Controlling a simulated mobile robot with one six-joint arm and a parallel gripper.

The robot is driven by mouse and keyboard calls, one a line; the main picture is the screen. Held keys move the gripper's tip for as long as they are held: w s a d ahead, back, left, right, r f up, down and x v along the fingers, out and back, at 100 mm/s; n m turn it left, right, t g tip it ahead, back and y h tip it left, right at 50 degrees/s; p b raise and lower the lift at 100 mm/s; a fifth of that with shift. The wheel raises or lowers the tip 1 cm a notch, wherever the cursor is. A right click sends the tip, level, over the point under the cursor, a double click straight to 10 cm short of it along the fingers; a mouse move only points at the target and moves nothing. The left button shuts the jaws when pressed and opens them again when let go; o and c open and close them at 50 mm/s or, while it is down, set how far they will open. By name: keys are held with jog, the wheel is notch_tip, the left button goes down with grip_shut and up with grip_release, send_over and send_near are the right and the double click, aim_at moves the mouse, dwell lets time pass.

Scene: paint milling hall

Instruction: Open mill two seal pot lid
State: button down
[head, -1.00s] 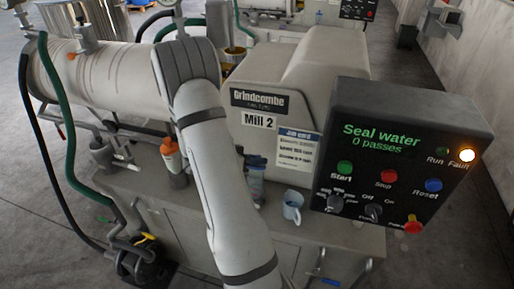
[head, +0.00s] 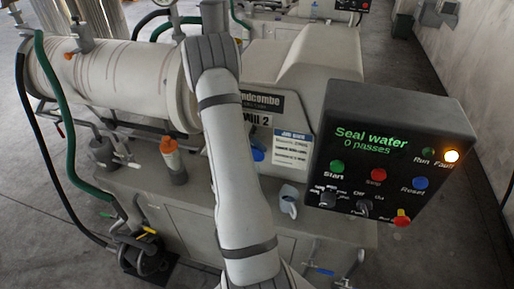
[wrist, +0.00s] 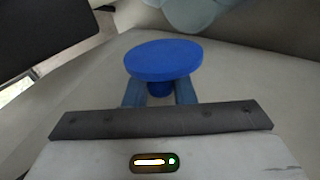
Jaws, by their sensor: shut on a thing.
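A blue round disc (wrist: 163,60) with a short stem, which looks like the seal pot lid, fills the middle of the wrist view. My gripper (wrist: 160,92) is shut on its stem, one finger on each side. The pot under it does not show in the wrist view, so I cannot tell whether the lid sits on anything. In the head view a small blue piece (head: 258,153) shows just right of my arm, in front of Mill 2 (head: 315,60). My arm hides the gripper and most of that spot in the head view.
The control box (head: 390,160) stands close on the right, its fault lamp lit and its screen reading "Seal water 0 passes". An orange-capped bottle (head: 172,160) stands left of my arm.

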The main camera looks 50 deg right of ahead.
jog(key=shift+w+d+f+n+g+y, duration=0.1)
jog(key=shift+w+d+n+g+y, duration=0.25)
jog(key=shift+y, duration=0.25)
jog(key=c, duration=1.3)
grip_release()
jog(key=shift+o, duration=0.2)
jog(key=shift+s+f, duration=0.1)
jog(key=b+v, duration=0.2)
jog(key=v, duration=0.6)
jog(key=shift+s, duration=0.1)
